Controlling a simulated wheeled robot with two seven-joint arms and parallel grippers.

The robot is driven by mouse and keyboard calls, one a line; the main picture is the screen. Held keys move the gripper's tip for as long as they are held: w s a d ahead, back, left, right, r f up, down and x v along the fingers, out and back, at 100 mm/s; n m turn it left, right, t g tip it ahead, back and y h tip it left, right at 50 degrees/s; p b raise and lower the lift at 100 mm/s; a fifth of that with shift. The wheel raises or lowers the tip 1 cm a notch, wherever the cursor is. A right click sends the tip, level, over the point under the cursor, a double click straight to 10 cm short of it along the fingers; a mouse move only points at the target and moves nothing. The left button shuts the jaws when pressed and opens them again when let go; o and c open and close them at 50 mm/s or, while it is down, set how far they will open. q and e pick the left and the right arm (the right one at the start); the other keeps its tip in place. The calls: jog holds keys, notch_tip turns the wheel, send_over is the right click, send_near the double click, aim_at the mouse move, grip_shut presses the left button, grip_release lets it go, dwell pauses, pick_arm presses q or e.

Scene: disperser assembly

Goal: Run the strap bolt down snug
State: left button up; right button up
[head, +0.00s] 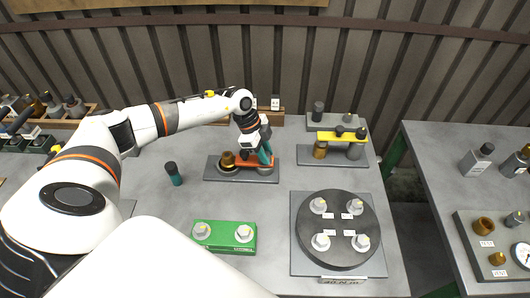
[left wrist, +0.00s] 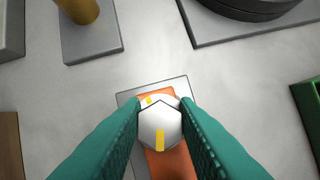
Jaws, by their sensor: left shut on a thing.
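The strap bolt (left wrist: 160,128) has a pale hex head with a yellow mark, seen in the left wrist view. It sits over the orange strap (left wrist: 172,165). My left gripper (head: 266,158) has teal fingers, which press on opposite sides of the hex head. In the head view the orange strap (head: 243,163) lies above a grey base plate (head: 240,178), with a bronze part (head: 228,158) at its left end. The gripper hides the bolt there, and the gap under the head cannot be judged. My right gripper is not in view.
A yellow-strapped assembly (head: 340,136) stands to the right. A black disc (head: 337,253) with several hex bolts and a green block (head: 224,239) with two bolts are nearer. A teal-and-black cylinder (head: 174,174) stands left of the plate. Bare table surrounds it.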

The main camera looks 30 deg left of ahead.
pick_arm(q)
jog(key=m, duration=0.2)
jog(key=m+g+b, duration=0.1)
jog(key=m, duration=0.1)
jog(key=shift+w+m+g, duration=0.1)
jog(key=shift+m+g, duration=0.2)
jog(key=m+g+b, duration=0.1)
jog(key=m+b, duration=0.1)
jog(key=m, duration=0.1)
jog(key=shift+m+g, duration=0.3)
jog(key=m+g+y+b, duration=0.1)
jog(key=m+b, duration=0.1)
jog(key=m, duration=0.3)
jog(key=shift+b, duration=0.3)
jog(key=shift+r+m+g+y+b, duration=0.1)
jog(key=shift+m+g+y+b, duration=0.5)
jog(key=shift+m, duration=1.1)
jog(key=o, duration=1)
